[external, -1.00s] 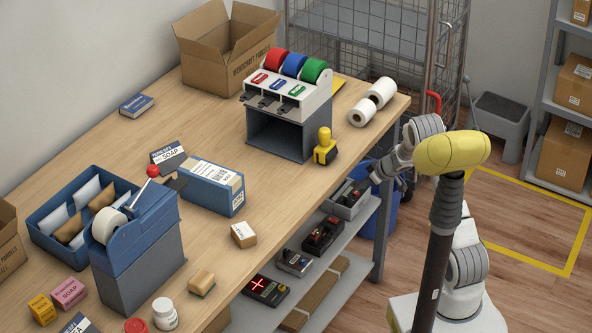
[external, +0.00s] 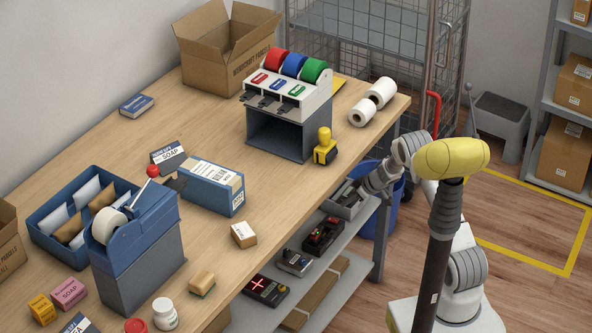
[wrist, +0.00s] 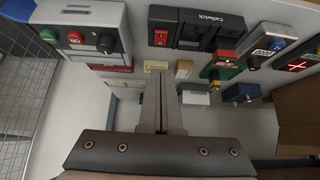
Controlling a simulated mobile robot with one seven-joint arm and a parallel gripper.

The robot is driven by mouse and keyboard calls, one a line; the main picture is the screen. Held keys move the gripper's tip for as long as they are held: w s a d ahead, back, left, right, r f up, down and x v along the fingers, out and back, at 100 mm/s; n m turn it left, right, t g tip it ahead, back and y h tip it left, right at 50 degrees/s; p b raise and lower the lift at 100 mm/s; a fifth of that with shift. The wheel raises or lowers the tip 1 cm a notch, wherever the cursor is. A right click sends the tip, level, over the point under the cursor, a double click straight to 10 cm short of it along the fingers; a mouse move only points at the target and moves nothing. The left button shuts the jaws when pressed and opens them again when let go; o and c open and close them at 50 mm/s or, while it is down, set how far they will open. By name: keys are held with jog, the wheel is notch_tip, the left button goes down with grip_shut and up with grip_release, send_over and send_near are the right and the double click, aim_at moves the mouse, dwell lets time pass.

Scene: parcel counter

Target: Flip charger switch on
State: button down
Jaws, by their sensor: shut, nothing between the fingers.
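In the external view my gripper (external: 359,193) reaches in at the shelf's right end.
A grey box with red and black controls (wrist: 88,32) is left of the charger. The counter (external: 285,205) overhangs the shelf. A blue bin (external: 385,215) stands behind my gripper.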

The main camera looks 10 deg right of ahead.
jog(key=b, duration=0.3)
send_near(335, 220)
jog(key=w+a+f, duration=0.3)
jog(key=shift+f, duration=0.1)
jog(key=shift+s+f, duration=0.1)
jog(key=shift+f, duration=0.6)
jog(key=shift+s, duration=0.1)
jog(key=shift+d+f+p, duration=0.1)
jog(key=shift+f+p, duration=0.2)
jog(key=shift+f, duration=0.05)
jog(key=shift+r, duration=0.15)
jog(key=shift+r+p, duration=0.7)
jog(key=shift+p, duration=0.2)
jog(key=shift+r, duration=0.1)
